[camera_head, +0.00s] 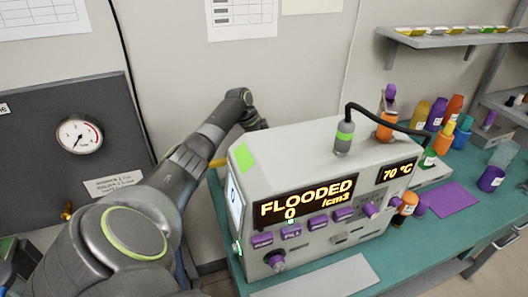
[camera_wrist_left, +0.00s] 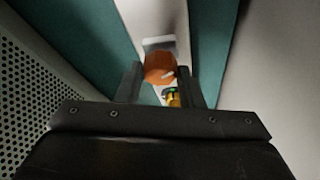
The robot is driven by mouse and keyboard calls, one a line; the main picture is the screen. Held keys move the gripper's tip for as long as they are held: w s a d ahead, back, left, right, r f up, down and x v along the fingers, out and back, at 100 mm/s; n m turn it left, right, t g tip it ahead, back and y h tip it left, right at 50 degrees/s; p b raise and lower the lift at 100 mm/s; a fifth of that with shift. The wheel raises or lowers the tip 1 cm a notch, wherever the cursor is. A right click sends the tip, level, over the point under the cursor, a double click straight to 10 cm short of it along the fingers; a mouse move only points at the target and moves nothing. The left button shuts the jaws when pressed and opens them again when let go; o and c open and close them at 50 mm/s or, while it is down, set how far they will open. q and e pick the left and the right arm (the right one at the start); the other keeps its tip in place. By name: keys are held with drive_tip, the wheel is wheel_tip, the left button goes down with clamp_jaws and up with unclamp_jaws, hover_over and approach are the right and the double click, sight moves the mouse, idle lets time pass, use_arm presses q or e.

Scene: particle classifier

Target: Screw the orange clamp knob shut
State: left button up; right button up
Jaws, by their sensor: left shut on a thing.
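The orange clamp knob (camera_wrist_left: 159,66) shows in the left wrist view, between the two dark fingers of my left gripper (camera_wrist_left: 158,72). The gripper is shut on the knob. A pale grey piece (camera_wrist_left: 156,43) lies just beyond the knob, and a small yellow and dark part (camera_wrist_left: 172,97) shows nearer, between the fingers. In the head view my left arm reaches past the left side of the grey instrument (camera_head: 320,255) to its back. The left gripper and the knob are hidden behind the instrument there. How far the knob is turned cannot be told. My right gripper is not in view.
The instrument's display (camera_head: 306,202) reads "FLOODED 0 /cm3", with "70 °C" on a smaller display (camera_head: 398,172). A perforated panel (camera_wrist_left: 40,105) lies left of the gripper. Several bottles stand on the teal bench to the right, near a purple mat (camera_head: 452,198).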

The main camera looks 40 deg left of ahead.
use_arm(q)
drive_tip(key=shift+w+m+b, duration=0.1)
drive_tip(key=shift+m+b, duration=0.5)
drive_tip(key=shift+m, duration=0.4)
drive_tip(key=shift+r+h, duration=0.1)
drive_tip(key=shift+h, duration=0.2)
drive_tip(key=shift+a, duration=0.1)
drive_tip(key=o, duration=1)
drive_tip(key=shift+g, duration=0.3)
drive_tip(key=b+v, duration=0.1)
drive_tip(key=v, duration=1.6)
drive_tip(key=shift+r+b, duration=0.2)
drive_tip(key=shift+b, duration=0.1)
